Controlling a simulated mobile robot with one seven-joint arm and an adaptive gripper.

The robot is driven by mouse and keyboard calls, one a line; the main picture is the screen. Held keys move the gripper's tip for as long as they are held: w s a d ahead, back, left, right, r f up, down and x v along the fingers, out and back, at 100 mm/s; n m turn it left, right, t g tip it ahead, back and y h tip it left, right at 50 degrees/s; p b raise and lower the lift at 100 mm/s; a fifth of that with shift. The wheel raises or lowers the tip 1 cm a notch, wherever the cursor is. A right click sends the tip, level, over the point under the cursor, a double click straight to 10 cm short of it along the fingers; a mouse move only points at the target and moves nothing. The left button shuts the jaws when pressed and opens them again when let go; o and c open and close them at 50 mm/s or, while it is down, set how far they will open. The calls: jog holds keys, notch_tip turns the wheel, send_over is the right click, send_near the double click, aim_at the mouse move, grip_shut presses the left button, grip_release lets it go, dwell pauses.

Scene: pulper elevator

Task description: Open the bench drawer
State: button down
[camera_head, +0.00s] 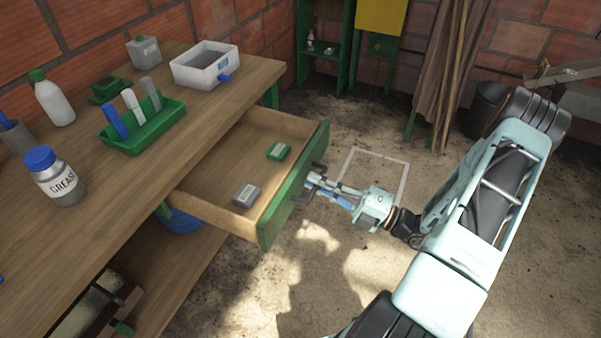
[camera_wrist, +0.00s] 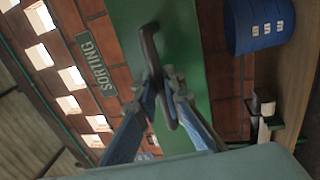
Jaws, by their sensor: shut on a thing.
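The bench drawer (camera_head: 217,182) is pulled out from the bench (camera_head: 110,225), with its wooden inside showing. A grey box (camera_head: 247,195) and a small green box (camera_head: 278,151) lie in it. Its green front (camera_head: 284,204) carries a dark handle (camera_head: 308,184). My gripper (camera_head: 312,184) is at the front of the drawer, shut on the handle. In the wrist view, the handle (camera_wrist: 148,48) runs between the blue fingers of my gripper (camera_wrist: 168,82), against the green front (camera_wrist: 190,40). The finger contact is partly hidden in the head view.
The bench top holds a grease jar (camera_head: 55,178), a white bottle (camera_head: 52,98), a green tray with tools (camera_head: 145,135) and a white bin (camera_head: 205,66). The concrete floor in front of the drawer is clear. A dark bucket (camera_head: 487,105) stands at the back right.

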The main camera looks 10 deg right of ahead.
jog(key=shift+s+d, duration=0.4)
jog(key=shift+d, duration=0.05)
jog(key=c, duration=2)
grip_release()
jog(key=shift+c, duration=0.2)
jog(key=v, duration=1.2)
jog(key=shift+a, duration=0.1)
